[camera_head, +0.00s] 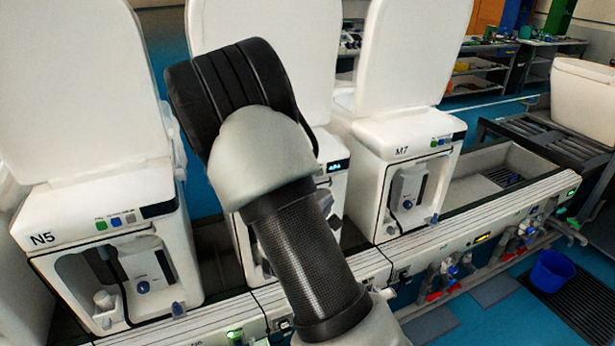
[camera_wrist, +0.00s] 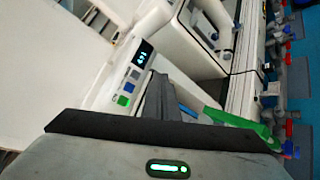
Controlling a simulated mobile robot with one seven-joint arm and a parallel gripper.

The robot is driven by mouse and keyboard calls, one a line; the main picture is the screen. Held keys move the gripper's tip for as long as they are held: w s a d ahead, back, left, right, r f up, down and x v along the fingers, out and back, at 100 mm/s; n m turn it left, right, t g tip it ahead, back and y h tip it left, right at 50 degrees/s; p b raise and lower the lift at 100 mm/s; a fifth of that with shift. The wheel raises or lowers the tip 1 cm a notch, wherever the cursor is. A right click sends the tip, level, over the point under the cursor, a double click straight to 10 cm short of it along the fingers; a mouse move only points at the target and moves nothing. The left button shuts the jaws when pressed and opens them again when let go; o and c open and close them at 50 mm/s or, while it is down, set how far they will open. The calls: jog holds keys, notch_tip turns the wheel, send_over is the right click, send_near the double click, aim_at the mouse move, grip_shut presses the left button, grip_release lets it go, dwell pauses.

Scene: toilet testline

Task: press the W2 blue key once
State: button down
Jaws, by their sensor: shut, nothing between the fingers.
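In the wrist view a white toilet unit shows a small panel with a lit display (camera_wrist: 143,53), a grey key (camera_wrist: 134,74), a blue key (camera_wrist: 129,88) and a green key (camera_wrist: 124,101). My gripper (camera_wrist: 158,95) is shut and empty; its dark fingers are just right of the keys in that view. I cannot tell whether they touch the panel. In the head view my arm covers most of the middle unit (camera_head: 338,190), including its label and keys; only part of its display shows. I cannot read a W2 label in either view.
Unit N5 (camera_head: 60,225) stands at left with its own green, blue and grey keys. Unit M7 (camera_head: 400,140) stands at right. Raised white lids stand behind the units. A long bench rail with pipes runs along the front. A blue bucket (camera_head: 552,270) is on the floor at right.

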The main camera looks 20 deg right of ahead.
jog(key=w+p, duration=0.1)
jog(key=w, duration=0.8)
jog(key=shift+a, duration=0.15)
dwell(2.0)
jog(key=shift+w, duration=0.35)
